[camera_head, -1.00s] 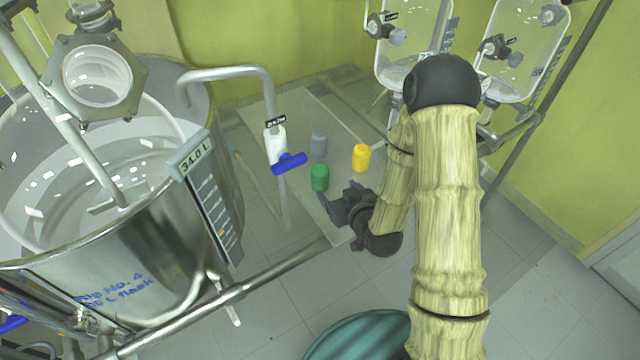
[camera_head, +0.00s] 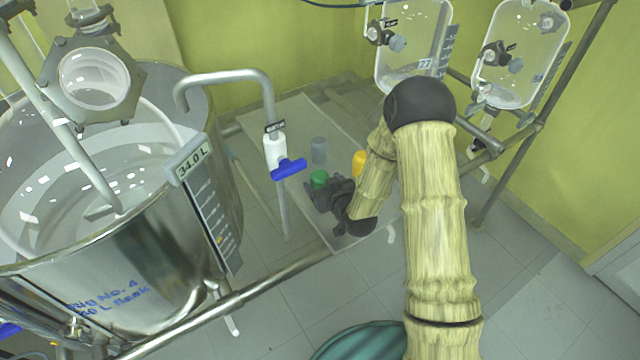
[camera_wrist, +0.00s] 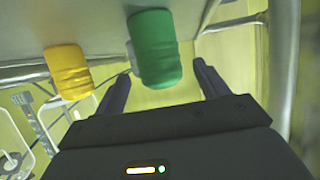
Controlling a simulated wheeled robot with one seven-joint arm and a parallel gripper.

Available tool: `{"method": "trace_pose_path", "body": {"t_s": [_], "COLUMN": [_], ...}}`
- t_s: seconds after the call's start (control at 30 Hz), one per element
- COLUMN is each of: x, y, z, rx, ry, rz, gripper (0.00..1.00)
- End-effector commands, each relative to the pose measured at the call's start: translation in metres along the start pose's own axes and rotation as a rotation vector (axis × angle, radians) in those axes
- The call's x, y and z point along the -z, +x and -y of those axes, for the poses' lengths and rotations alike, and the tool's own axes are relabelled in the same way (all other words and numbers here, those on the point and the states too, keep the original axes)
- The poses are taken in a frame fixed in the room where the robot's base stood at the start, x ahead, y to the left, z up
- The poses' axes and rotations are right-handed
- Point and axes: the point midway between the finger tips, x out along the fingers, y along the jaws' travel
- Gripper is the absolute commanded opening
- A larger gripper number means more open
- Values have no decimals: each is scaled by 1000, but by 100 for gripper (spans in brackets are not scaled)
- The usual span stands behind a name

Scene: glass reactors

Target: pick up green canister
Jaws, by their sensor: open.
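The green canister (camera_head: 320,178) stands on the pale shelf board (camera_head: 290,125); its lower part is hidden by my gripper in the head view. In the wrist view the green canister (camera_wrist: 154,48) shows ahead of my gripper, between the lines of the two fingers. My gripper (camera_head: 318,190) is open and empty, right in front of the canister. In the wrist view the fingers of my gripper (camera_wrist: 160,82) are spread apart. I cannot tell whether they touch the canister.
A yellow canister (camera_head: 358,162) stands to the right, partly behind my arm; it also shows in the wrist view (camera_wrist: 68,72). A grey canister (camera_head: 319,150) stands just behind the green one. A pipe with a blue valve handle (camera_head: 289,169) is close on the left, beside a large steel vessel (camera_head: 150,290).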

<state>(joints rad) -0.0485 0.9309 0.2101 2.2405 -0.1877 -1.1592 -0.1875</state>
Motion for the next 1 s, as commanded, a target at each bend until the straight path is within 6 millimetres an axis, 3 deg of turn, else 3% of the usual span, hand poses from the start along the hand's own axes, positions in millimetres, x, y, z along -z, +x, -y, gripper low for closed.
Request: {"method": "trace_pose_path", "body": {"t_s": [0.27, 0.63, 1.0], "x": [0, 1, 1], "y": [5, 49, 52], "z": [0, 0, 0], "rx": [0, 0, 0], "ry": [0, 0, 0], "rz": [1, 0, 0], "gripper": [74, 74, 74]}}
